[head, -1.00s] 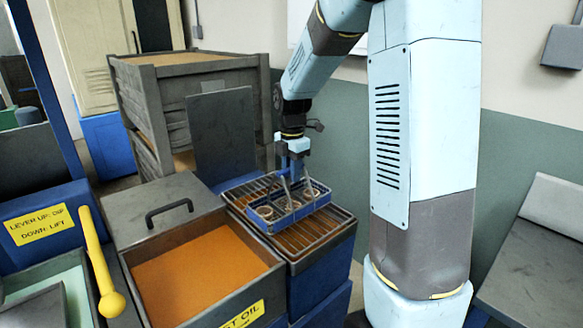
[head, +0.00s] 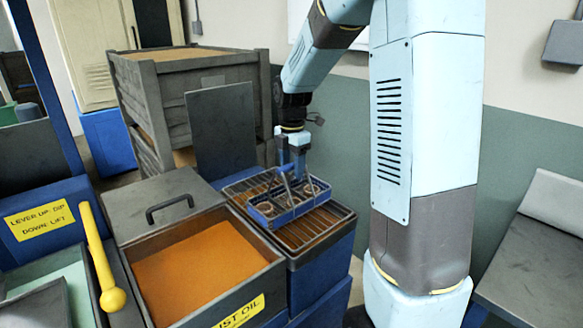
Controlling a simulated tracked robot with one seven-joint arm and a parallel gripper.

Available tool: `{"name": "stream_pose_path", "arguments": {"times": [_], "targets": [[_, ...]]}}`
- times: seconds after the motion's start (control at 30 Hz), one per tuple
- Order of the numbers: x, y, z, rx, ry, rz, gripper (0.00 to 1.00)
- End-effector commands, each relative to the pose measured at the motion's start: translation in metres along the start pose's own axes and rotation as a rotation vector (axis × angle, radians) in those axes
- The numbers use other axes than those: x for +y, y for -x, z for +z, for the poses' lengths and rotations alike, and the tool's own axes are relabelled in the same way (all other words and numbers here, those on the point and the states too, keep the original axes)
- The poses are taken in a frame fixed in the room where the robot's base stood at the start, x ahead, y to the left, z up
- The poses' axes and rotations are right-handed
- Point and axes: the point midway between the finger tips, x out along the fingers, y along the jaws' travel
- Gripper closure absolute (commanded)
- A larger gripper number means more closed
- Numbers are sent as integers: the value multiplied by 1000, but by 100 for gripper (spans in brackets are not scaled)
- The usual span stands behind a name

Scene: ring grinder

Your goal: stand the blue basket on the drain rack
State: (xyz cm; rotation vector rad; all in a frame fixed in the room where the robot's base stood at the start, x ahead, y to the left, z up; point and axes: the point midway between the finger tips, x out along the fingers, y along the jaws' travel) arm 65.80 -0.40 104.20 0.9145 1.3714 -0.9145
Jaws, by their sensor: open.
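The blue basket (head: 266,219) sits on the drain rack (head: 325,226), a dark wire grid over a brown tray on a blue stand. The basket looks level and holds several metal rings. Its grey handle (head: 286,186) rises at a slant. My gripper (head: 294,172) points down over the basket, with its jaws open close around or beside the handle top. The fingers partly hide the handle, so I cannot tell whether they touch it.
An open tank of orange oil (head: 205,275) stands front left, with a grey lid (head: 150,205) behind it. A yellow lever (head: 98,255) rises at left. An upright grey panel (head: 222,130) and a wooden crate (head: 190,75) stand behind the rack.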

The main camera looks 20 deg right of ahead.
Motion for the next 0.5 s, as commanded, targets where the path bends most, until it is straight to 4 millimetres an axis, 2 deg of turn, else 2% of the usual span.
{"name": "stream_pose_path", "arguments": {"times": [0.5], "targets": [[1, 95, 1, -2, -1, 5, 47]]}}
